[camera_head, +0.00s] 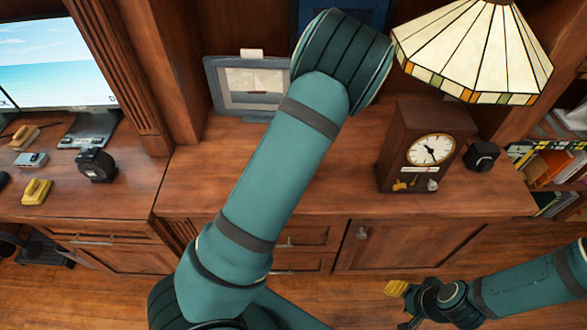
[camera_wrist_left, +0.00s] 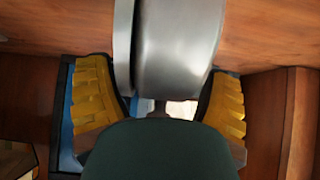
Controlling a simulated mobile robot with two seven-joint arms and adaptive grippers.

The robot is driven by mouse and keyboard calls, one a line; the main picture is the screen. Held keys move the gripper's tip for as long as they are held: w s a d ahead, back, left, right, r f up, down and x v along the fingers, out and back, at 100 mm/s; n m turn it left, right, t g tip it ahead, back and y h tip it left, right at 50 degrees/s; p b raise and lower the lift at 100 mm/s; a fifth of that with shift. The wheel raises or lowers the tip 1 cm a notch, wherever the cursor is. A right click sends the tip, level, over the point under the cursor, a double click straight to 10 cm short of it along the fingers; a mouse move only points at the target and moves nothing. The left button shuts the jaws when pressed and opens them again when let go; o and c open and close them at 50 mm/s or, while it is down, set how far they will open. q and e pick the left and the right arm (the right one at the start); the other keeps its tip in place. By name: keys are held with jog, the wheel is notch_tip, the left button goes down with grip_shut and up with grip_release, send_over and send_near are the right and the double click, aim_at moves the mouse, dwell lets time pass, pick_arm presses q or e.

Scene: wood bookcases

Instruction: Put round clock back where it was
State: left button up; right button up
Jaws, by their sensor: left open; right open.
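In the left wrist view, a grey metal rounded body (camera_wrist_left: 178,45) lies between the two yellow fingers of my left gripper (camera_wrist_left: 160,105). It may be the round clock, but its face does not show. The left gripper is open around it; contact is unclear. In the head view my teal left arm hides the left gripper and whatever is beside it. My right gripper (camera_head: 400,303) is open and empty, low at the right, in front of the cabinet. A wooden clock (camera_head: 428,146) with a round white face stands upright on the cabinet top.
A stained-glass lamp (camera_head: 478,50) stands behind the wooden clock, and a small black device (camera_head: 481,156) to its right. A grey picture frame (camera_head: 246,88) stands at the back. The left desk holds a monitor (camera_head: 54,62) and a black round item (camera_head: 96,164). The front middle cabinet top (camera_head: 325,195) is clear.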

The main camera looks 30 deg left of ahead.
pick_arm(q)
grip_shut()
jog(key=r+p, duration=0.1)
jog(key=r, duration=0.3)
jog(key=r+p, duration=0.1)
jog(key=r, duration=0.4)
jog(key=shift+d+r+p, duration=0.2)
jog(key=shift+r+p, duration=0.1)
jog(key=shift+p, duration=0.1)
jog(key=s+d+r+m+h, duration=0.1)
jog(key=s+d+m+h, duration=0.1)
jog(key=d, duration=0.5)
jog(key=s+d+r+m+t+h, duration=0.1)
jog(key=s+d+m+h, duration=0.1)
jog(key=d+m, duration=0.2)
jog(key=d, duration=0.3)
jog(key=shift+s+h, duration=0.2)
jog(key=shift+h, duration=0.2)
